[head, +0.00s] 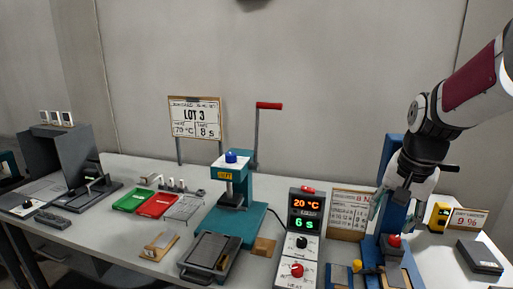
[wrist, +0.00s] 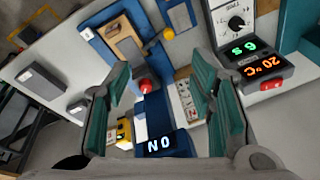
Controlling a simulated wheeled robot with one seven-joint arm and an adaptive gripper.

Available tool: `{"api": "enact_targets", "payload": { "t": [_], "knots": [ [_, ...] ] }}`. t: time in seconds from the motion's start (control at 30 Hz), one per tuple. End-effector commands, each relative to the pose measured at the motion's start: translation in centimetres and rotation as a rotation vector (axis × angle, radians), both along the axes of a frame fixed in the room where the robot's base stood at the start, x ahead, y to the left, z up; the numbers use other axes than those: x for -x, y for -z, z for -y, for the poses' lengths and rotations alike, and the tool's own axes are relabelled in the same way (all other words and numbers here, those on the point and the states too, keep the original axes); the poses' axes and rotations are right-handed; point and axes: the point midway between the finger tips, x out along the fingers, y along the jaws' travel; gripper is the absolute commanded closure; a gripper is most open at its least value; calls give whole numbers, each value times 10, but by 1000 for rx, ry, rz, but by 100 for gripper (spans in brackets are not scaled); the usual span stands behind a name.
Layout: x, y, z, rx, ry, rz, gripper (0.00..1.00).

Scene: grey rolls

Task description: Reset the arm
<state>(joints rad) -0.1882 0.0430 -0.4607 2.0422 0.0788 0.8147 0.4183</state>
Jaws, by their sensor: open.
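My arm reaches in from the upper right of the head view. My gripper (head: 400,203) points down in front of a blue upright stand (head: 391,150) on the right part of the bench. In the wrist view my gripper (wrist: 163,75) has its two teal-padded fingers spread wide apart, with nothing held between them. The fingers' exact distance from the stand cannot be told.
A control box (head: 305,225) reading 20 °C and 6 s stands left of the stand. A teal press (head: 231,190) with a raised red-handled lever, green tray (head: 133,200) and red tray (head: 158,205) are farther left. A yellow meter (head: 439,216) and grey box (head: 480,256) sit right.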

Motion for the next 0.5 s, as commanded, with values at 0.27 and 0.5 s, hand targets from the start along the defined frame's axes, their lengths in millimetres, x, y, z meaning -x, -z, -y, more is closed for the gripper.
{"api": "enact_targets", "payload": {
  "t": [0.27, 0.5],
  "knots": [
    [98, -43, -55, -9, -300, 59, 50],
    [181, -52, -87, 85, -546, 96, 50]
  ]
}}
